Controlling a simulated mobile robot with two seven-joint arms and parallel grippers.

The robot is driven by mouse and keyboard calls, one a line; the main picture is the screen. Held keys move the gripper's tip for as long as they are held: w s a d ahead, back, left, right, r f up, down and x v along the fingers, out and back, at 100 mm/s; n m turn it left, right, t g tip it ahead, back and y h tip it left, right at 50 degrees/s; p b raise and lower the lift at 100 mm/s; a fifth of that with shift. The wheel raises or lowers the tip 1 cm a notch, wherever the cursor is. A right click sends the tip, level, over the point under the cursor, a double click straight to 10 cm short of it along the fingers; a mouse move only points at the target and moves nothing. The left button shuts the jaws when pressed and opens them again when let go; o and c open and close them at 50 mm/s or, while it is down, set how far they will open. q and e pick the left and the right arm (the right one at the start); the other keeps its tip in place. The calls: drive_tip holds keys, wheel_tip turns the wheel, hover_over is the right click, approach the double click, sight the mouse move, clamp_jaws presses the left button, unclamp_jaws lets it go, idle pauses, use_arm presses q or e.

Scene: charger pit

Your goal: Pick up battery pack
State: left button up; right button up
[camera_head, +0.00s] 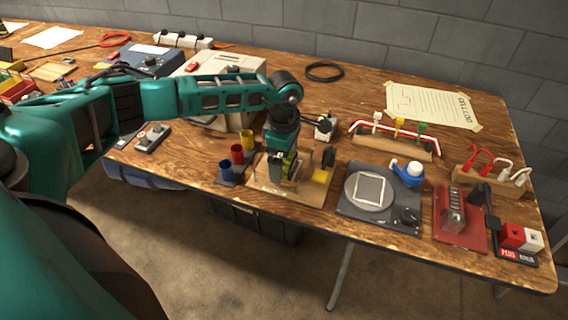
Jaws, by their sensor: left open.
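My left arm comes in from the left and reaches over the workbench. Its gripper (284,172) points down over a small wooden board (262,187) near the front edge. The jaws are open. A small dark and yellow-green item (289,161), which may be the battery pack, shows at the jaws. The gripper hides part of it, and I cannot tell whether the fingers touch it. A yellow block (320,176) and a dark upright part stand on the board just right of the gripper. My right gripper is not in view.
Blue, yellow and red cups (237,153) stand close left of the board. A dark plate with a round disc (369,191) lies to the right, then a red stand (459,229). A wooden rack (396,141) stands behind. A grey wall closes the back.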

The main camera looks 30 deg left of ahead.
use_arm(q)
drive_tip(key=c, duration=1.2)
drive_tip(key=shift+r, duration=0.1)
drive_tip(key=shift+c, duration=1)
drive_tip(key=shift+r, duration=0.1)
